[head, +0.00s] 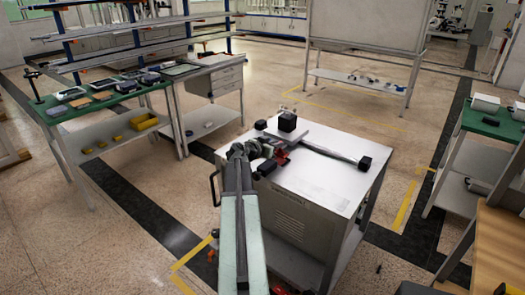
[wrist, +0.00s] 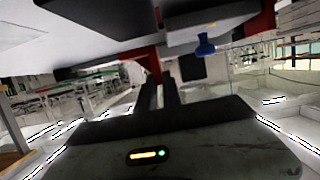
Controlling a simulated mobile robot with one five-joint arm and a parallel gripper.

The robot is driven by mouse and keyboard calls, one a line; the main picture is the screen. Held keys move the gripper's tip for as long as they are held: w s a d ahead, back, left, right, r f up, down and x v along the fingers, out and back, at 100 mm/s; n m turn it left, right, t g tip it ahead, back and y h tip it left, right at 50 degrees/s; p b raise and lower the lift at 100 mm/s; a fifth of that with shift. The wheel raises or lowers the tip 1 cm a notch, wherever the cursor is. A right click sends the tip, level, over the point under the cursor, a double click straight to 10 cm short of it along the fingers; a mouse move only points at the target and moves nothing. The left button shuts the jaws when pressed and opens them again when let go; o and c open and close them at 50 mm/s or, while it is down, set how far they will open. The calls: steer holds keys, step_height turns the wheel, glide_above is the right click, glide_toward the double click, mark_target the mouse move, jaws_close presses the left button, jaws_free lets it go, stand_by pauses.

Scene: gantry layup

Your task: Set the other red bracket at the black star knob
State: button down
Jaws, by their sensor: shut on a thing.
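My gripper (head: 264,153) is over the near left part of the white cabinet top (head: 325,183). Its two dark fingers (wrist: 160,92) are shut on a red bracket, which shows as a red piece (head: 281,158) at the fingertips and as a red strip (wrist: 152,64) in the wrist view. Part of the bracket is hidden by the gripper and dark parts beside it. I cannot tell whether it touches the top. Another red part (wrist: 268,17) shows at the upper right of the wrist view. I cannot pick out the black star knob with certainty; a small dark piece (head: 260,125) lies at the cabinet's far left corner.
A black block (head: 288,122) stands on a grey plate at the cabinet's back. A grey bar runs right to another black block (head: 365,163). A blue knob (wrist: 205,46) shows in the wrist view. A green-topped bench (head: 100,103) stands left; open floor lies behind.

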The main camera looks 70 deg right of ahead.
steer(key=shift+w+d, duration=0.3)
steer(key=shift+d, duration=0.05)
step_height(320, 180, down, 4)
steer(key=b, duration=0.4)
steer(key=shift+w+a+r, duration=0.1)
steer(key=shift+r, duration=0.1)
steer(key=c, duration=1.5)
jaws_free()
steer(key=shift+w, duration=0.1)
steer(key=p+v, duration=0.4)
steer(key=v, duration=0.8)
steer(key=shift+r, duration=0.1)
